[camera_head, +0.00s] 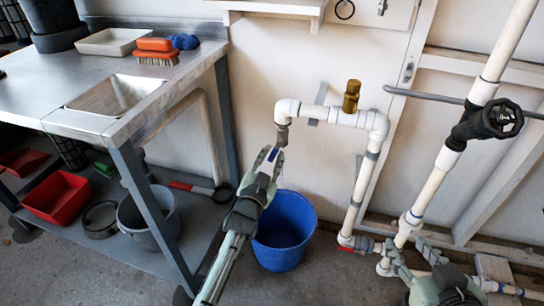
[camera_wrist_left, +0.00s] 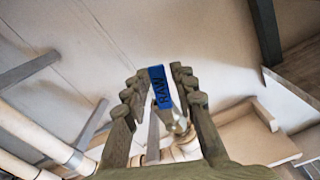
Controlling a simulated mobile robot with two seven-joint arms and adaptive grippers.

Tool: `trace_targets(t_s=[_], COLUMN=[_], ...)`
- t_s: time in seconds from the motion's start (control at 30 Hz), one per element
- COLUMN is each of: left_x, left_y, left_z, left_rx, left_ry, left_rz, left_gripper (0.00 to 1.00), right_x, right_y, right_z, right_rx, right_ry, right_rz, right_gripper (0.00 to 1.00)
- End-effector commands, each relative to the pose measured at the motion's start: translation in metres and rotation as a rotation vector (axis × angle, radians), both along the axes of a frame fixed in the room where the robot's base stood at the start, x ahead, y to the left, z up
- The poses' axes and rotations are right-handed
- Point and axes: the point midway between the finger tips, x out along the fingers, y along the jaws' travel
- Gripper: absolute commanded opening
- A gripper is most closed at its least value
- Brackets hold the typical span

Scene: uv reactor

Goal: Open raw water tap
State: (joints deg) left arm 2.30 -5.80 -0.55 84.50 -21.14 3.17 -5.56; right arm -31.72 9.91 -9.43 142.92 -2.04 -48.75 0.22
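The raw water tap has a blue lever marked RAW (camera_wrist_left: 160,87), seen between my left fingers in the left wrist view. The lever also shows in the head view (camera_head: 272,154). The tap's metal body (camera_head: 282,134) hangs at the lower end of a white pipe elbow. My left gripper (camera_head: 265,168) points up at the tap from below. Its fingers (camera_wrist_left: 160,95) stand apart on both sides of the lever, with gaps visible. My right gripper (camera_head: 412,256) is low at the right, near the pipes, with its fingers spread and nothing seen between them.
A blue bucket (camera_head: 284,230) stands on the floor below the tap. A metal sink table (camera_head: 60,78) is at the left. White pipes with a black wheel valve (camera_head: 500,119) rise at the right. A red-handled valve (camera_head: 350,249) sits low on the pipe.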

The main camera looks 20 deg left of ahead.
Motion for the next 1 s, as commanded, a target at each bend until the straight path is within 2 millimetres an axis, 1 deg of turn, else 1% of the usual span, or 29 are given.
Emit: trace_targets(t_s=[0.33, 0.47, 0.57, 0.8, 0.9, 1.0], left_x=[-0.001, -0.012, -0.030, -0.082, -0.099, -0.111], left_y=[0.000, 0.001, 0.001, 0.003, 0.004, 0.004], left_z=[0.000, -0.001, -0.001, -0.001, -0.001, 0.000], left_rx=[0.001, 0.001, 0.001, 0.000, 0.001, 0.001], left_ry=[0.000, 0.001, 0.002, 0.002, 0.003, 0.001], left_rz=[0.000, -0.001, 0.000, 0.000, 0.000, 0.000], left_gripper=[0.35, 0.35, 0.35, 0.35, 0.35, 0.35], right_x=[0.000, 0.000, 0.000, 0.000, 0.000, 0.000], right_y=[0.001, 0.001, 0.001, 0.001, 0.001, 0.001], right_z=[0.000, 0.000, 0.000, 0.000, 0.000, 0.000], right_rx=[0.001, 0.000, 0.000, 0.000, 0.000, 0.001], right_ry=[-0.002, -0.002, -0.002, -0.002, -0.002, -0.002], right_rz=[0.005, 0.004, 0.002, 0.002, 0.002, 0.002], right_gripper=[0.40, 0.40, 0.40, 0.40, 0.40, 0.40])
